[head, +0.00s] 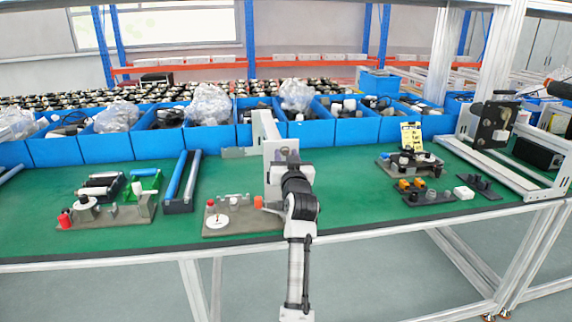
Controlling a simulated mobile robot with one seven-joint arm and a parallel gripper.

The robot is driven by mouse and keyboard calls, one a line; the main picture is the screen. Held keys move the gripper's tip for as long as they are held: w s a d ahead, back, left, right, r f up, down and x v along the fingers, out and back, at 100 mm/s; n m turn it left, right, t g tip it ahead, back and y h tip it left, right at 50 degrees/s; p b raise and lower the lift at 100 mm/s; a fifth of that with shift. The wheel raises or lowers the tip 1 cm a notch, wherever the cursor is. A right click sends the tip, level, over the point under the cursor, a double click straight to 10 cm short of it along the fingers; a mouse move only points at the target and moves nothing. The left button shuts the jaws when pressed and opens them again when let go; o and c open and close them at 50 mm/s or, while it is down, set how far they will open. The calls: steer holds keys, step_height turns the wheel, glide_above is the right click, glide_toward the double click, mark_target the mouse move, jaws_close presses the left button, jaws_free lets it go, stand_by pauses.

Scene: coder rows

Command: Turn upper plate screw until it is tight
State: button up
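My gripper (290,168) is at the far end of my arm, right in front of a white upright plate (270,146) on a fixture. Its fingers are hidden behind my own wrist, so I cannot see whether they are open or shut, or whether they touch the plate. I cannot make out the upper plate screw; my arm covers part of the plate. The fixture's grey base (240,228) lies on the green table, with a red knob, a white disc and an orange piece (258,202) on it.
The green table (350,205) has clear room right of my arm. Another fixture base (108,216) and a blue-railed holder (180,185) stand left. Small fixtures (410,163) and a metal frame (515,170) stand right. Blue bins (155,143) line the back.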

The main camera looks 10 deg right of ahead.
steer(key=n+y+b, duration=0.1)
steer(key=n+b, duration=0.4)
steer(key=n, duration=0.1)
steer(key=shift+d+n, duration=0.1)
steer(key=shift+n, duration=0.3)
steer(key=shift+c, duration=0.2)
jaws_close()
steer(key=m+p, duration=0.2)
steer(key=shift+r+m, duration=0.3)
steer(key=m+p, duration=0.2)
steer(key=shift+m+h, duration=0.3)
steer(key=shift+m, duration=0.1)
steer(key=shift+o, duration=0.2)
jaws_free()
steer(key=shift+f+b, duration=0.3)
